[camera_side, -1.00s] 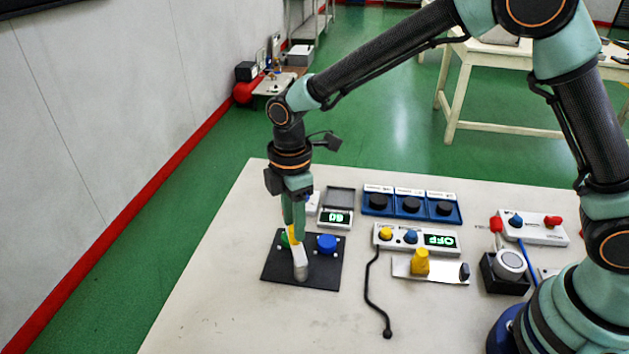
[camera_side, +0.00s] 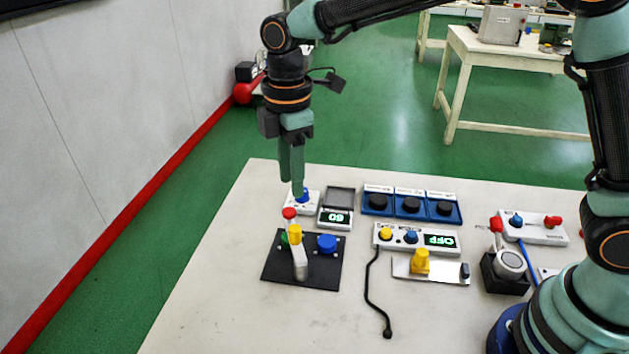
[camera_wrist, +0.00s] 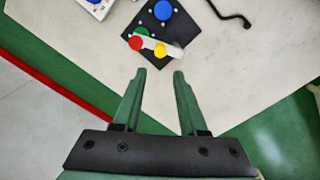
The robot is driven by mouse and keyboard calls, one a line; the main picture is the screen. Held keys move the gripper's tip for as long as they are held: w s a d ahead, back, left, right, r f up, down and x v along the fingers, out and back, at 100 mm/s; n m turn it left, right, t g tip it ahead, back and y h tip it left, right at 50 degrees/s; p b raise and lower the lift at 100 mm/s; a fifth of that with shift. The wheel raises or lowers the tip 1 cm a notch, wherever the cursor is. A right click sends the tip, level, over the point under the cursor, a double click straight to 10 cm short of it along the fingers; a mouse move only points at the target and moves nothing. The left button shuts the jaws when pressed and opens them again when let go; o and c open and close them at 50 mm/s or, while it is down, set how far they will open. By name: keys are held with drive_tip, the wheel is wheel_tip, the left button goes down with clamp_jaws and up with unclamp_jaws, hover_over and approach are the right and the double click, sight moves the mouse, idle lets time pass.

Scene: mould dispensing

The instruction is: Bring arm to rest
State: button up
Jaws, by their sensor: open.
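My gripper (camera_side: 291,170) is above the far left part of the pale table (camera_side: 210,290) in the side view, with its fingers pointing down. In the wrist view my gripper (camera_wrist: 158,75) is open, with nothing between its fingers. Below it in the side view is a black plate (camera_side: 325,270) with a blue knob (camera_side: 327,242), a green knob (camera_side: 284,238) and a pale lever with a yellow part (camera_side: 295,236) and a red tip (camera_side: 289,212). The black plate (camera_wrist: 185,18) also shows in the wrist view, apart from my fingers.
A small scale reading 60 (camera_side: 336,219), three blue trays with black knobs (camera_side: 410,206) and a box reading OFF (camera_side: 417,240) stand on the table. A black cable (camera_side: 368,285) lies in front. The table's front left is clear.

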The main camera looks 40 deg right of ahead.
drive_tip(key=s+d+r+m+t, duration=0.2)
drive_tip(key=s+d+r+m, duration=0.1)
drive_tip(key=s+d+m, duration=0.3)
drive_tip(key=s+d+r+m+t, duration=0.3)
drive_tip(key=s+d+m, duration=0.3)
drive_tip(key=d+m, duration=0.4)
drive_tip(key=d, duration=0.4)
drive_tip(key=shift+s+m+t, duration=0.3)
drive_tip(key=shift+m, duration=0.1)
